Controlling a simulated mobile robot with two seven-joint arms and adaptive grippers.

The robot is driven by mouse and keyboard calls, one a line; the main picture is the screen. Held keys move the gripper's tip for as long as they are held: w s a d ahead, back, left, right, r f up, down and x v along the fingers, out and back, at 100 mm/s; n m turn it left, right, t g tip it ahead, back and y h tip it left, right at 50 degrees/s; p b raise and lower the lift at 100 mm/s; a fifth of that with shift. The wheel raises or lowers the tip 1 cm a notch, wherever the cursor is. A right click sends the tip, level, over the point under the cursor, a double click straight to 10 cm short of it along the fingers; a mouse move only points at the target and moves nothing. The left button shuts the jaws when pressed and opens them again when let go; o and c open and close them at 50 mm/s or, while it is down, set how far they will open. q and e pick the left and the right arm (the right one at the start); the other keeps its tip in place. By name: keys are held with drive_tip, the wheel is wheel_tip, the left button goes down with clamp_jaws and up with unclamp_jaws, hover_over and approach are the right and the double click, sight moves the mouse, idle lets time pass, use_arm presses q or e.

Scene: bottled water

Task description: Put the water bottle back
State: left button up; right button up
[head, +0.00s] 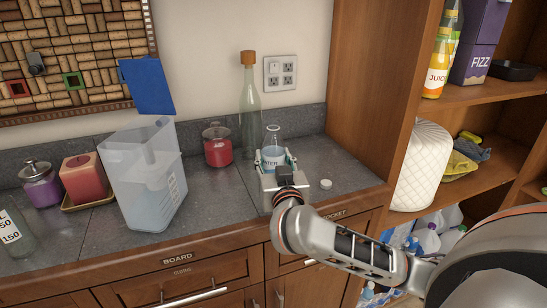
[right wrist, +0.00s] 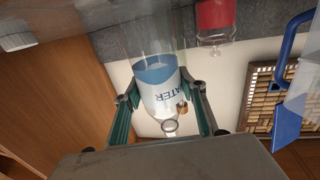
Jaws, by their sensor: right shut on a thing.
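The clear water bottle (head: 272,138), with a blue-and-white "WATER" label, is upright over the grey counter near its right end. Its top shows no cap. My right gripper (head: 275,162) is shut around its middle from the front. In the right wrist view the bottle (right wrist: 160,85) appears upside down between the two green-lined fingers (right wrist: 160,110), its open mouth towards the bottom. The gripper hides the bottle's base in the head view, so I cannot tell whether it touches the counter. A small white cap (head: 326,184) lies on the counter to the right. My left gripper is out of view.
A tall corked bottle (head: 249,105) stands close behind, and a red jar (head: 217,146) stands to the left. A large clear pitcher (head: 145,180) is further left. Right of the counter, a wooden shelf unit (head: 385,85) holds juice, and its low shelf holds several bottles (head: 428,238).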

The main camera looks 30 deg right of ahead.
drive_tip(key=o, duration=1.4)
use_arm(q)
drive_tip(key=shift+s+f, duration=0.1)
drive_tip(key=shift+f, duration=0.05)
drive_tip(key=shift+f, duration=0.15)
